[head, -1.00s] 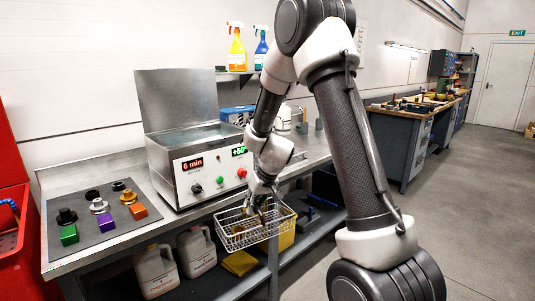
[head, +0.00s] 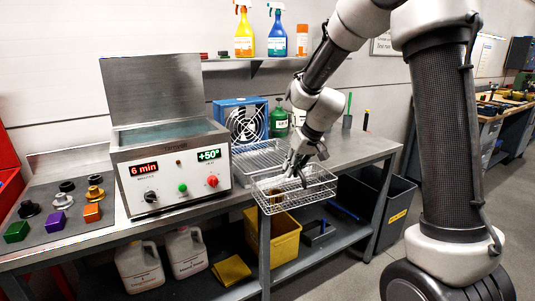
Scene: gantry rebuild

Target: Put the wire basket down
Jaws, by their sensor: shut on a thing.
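The wire basket (head: 322,191) is a shallow silver mesh tray, held roughly level at the front edge of the steel bench (head: 352,152). Small brownish-gold parts (head: 274,193) seem to lie in it, but mesh and fingers partly hide them. My gripper (head: 291,180) reaches down from above and is shut on the wire basket. The fingertips are small and partly hidden by the wires. I cannot tell whether the basket touches the bench edge.
An ultrasonic cleaner (head: 167,170) with a raised lid stands left of the basket. A wire rack (head: 262,158) lies behind it, before a blue fan (head: 243,122). A mat (head: 88,228) holds several coloured blocks. A yellow bin (head: 284,240) is below. Bench to the right is clear.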

